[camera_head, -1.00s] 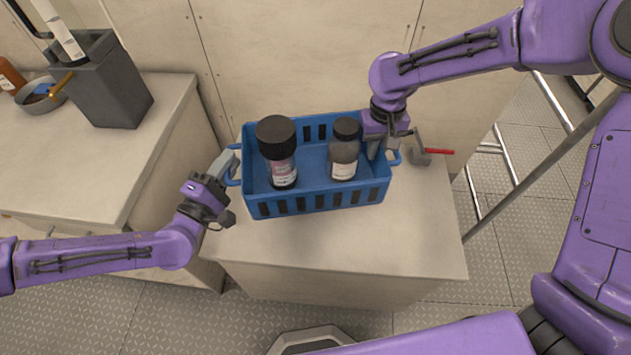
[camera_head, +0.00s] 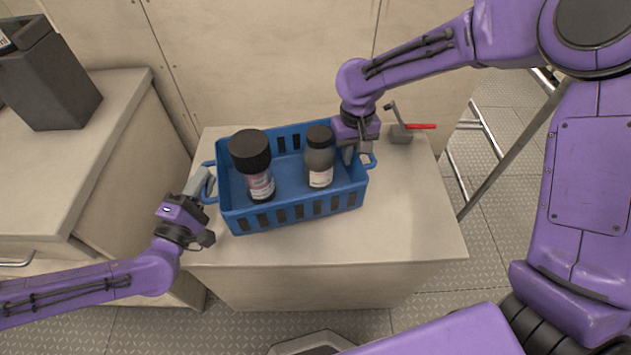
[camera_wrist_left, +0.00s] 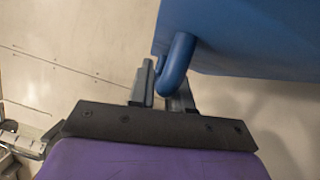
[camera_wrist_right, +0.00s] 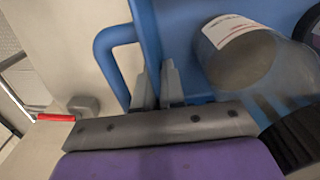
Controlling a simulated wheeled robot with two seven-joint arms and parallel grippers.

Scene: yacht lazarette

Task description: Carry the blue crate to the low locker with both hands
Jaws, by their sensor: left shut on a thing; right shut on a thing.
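The blue crate (camera_head: 292,213) is over a low cream cabinet top (camera_head: 400,225). Whether it touches the top is hard to tell. It holds two dark-lidded jars, a taller one (camera_head: 258,180) and a shorter one (camera_head: 319,165), both upright. My left gripper (camera_head: 200,183) is shut on the handle at the crate's left end. That handle (camera_wrist_left: 178,62) shows between the fingers in the left wrist view. My right gripper (camera_head: 352,150) is shut on the crate's right end, beside the handle loop (camera_wrist_right: 112,50). I cannot tell whether the low cabinet is the task's locker.
A higher counter (camera_head: 110,130) with a grey box (camera_head: 52,80) stands at left. A panelled wall (camera_head: 260,60) closes the back. Metal rails (camera_head: 505,160) stand at right over tread-plate floor.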

